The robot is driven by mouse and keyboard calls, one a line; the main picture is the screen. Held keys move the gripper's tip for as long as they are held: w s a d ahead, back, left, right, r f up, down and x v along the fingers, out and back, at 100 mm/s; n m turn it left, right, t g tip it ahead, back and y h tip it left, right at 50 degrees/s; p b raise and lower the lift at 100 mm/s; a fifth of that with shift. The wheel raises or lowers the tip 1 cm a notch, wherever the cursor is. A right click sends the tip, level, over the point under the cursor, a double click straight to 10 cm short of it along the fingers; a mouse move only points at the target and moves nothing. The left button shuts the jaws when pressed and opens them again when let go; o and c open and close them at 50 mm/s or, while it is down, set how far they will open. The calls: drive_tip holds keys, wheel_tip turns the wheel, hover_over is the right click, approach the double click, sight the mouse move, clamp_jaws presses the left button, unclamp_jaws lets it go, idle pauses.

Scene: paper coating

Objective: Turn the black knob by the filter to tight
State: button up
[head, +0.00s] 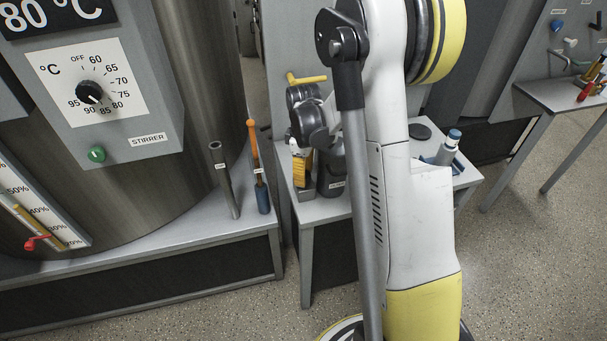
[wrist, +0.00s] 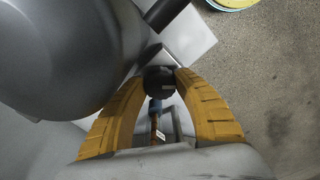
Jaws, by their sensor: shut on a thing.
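In the wrist view, the black knob (wrist: 159,82) is a small dark round piece between the tips of my gripper (wrist: 161,75). The two yellow ribbed fingers curve in from both sides and are shut on it. A large dark grey rounded body (wrist: 65,50), perhaps the filter housing, fills the upper left beside the left finger. In the head view, my gripper (head: 302,167) shows small and partly hidden, with a yellow finger by a dark labelled cylinder (head: 332,172) on the small grey stand. I cannot make out the knob there, nor read its turn position.
A steel tank with a temperature dial (head: 90,92) stands on the left. A grey tube (head: 222,178) and an orange-handled tool (head: 256,165) stand on its ledge. A blue-capped bottle (head: 448,147) stands on the small stand's right. A side table (head: 560,97) is at far right.

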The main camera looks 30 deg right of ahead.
idle(0.4)
drive_tip(key=o, duration=1.2)
wheel_tip(320, 180, up, 12)
